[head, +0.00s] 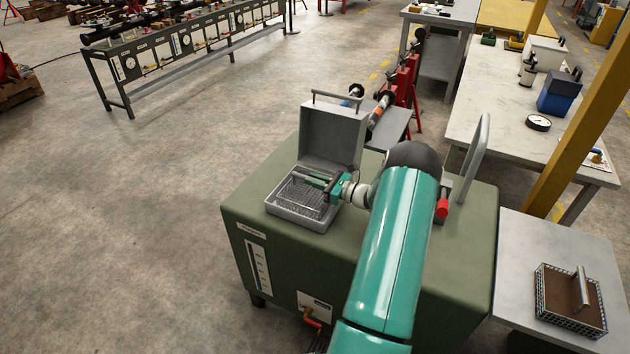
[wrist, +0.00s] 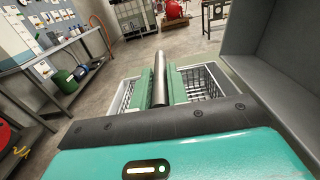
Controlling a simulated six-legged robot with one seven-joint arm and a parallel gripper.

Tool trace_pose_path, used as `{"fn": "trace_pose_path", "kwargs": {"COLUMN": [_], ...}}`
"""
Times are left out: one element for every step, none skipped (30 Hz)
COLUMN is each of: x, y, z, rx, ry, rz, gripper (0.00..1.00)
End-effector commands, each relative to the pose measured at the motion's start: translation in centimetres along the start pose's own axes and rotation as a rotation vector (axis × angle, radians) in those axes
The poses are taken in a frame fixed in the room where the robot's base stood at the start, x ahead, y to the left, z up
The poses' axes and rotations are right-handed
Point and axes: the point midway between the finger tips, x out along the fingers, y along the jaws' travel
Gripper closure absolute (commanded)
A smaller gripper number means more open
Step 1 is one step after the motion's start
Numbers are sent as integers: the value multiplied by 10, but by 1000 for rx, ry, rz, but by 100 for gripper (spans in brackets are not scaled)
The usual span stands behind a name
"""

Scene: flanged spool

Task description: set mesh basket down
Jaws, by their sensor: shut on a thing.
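My gripper (head: 322,183) reaches in from the right. The basket's floor is partly hidden by my fingers.
The tub's raised lid (head: 333,135) stands behind it. The green cabinet top (head: 262,190) is bare around the tub's left side. A grey handle (head: 478,155) rises at right. A side table (head: 515,262) holds another wire basket (head: 540,290) with brown contents.

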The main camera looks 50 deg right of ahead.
Motion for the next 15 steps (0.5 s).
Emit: {"fn": "trace_pose_path", "kwargs": {"x": [1, 1, 1, 1, 1, 2, 2, 2, 2, 2, 2, 2, 2, 2, 1], "y": [-1, -1, -1, -2, -2, -2, -2, -2, -2, -2, -2, -2, -2, -2, -2], "z": [0, 0, 0, 0, 0, 0, 0, -1, -2, -3, -4, -3, -3, -3, -3], "rx": [-2, -3, -3, -3, -3, -3, -3, -3, -2, -2, -2, -2, -2, -2, -2], "ry": [-2, -2, -2, -2, -2, -2, -2, -2, -2, -2, -1, -1, -1, -1, -1], "rz": [1, 1, 1, 1, 1, 1, 1, 1, 1, 1, 1, 1, 1, 1, 1], "gripper": [100, 100, 100, 100, 100, 100, 100, 100, 100, 100, 82, 74, 68, 62, 62]}}
